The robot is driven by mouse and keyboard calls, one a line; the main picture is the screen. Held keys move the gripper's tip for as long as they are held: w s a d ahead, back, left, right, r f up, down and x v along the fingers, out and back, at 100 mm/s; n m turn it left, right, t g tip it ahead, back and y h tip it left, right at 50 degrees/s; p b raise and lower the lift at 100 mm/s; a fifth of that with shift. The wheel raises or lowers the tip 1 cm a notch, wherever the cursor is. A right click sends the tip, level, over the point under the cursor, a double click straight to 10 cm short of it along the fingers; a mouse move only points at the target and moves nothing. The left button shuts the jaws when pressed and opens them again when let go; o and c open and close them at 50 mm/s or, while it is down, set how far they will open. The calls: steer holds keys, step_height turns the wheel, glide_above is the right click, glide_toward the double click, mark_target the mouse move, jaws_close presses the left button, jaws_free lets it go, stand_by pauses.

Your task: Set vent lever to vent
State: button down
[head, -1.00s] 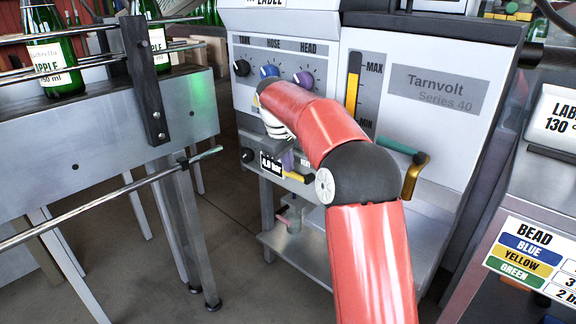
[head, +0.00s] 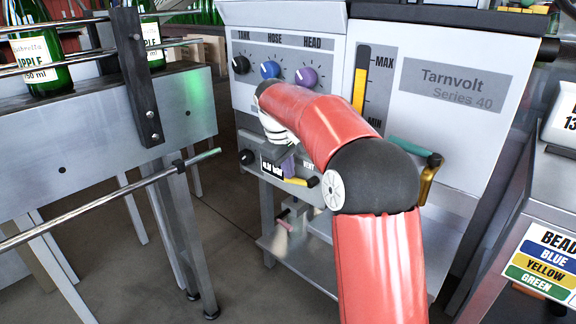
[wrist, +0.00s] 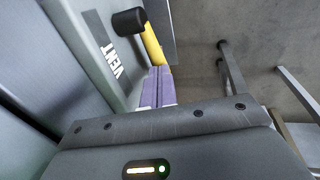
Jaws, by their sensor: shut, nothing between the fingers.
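The vent lever (head: 300,182) is a yellow bar low on the front of the grey Tarnvolt machine, beside a VENT label (head: 308,165). In the wrist view the yellow lever (wrist: 153,44) joins a black knob (wrist: 128,22), with the VENT label (wrist: 108,60) on the panel beside it. My gripper (head: 289,167) is at the lever, its fingers pointing toward it. In the wrist view its purple fingers (wrist: 158,86) are shut together and empty, with their tips close to the yellow bar. I cannot tell whether they touch it. My arm hides part of the panel.
Above are the tank knob (head: 240,65), the hose knob (head: 270,69) and the head knob (head: 306,77). A teal-tipped rod (head: 190,161) sticks out from the bottle conveyor (head: 95,135) on the left. Floor shows between them.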

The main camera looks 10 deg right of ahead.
steer(key=shift+w+a+f+p, duration=0.15)
steer(key=shift+w+f+p, duration=0.1)
steer(key=shift+f+p, duration=0.6)
steer(key=shift+f, duration=1.3)
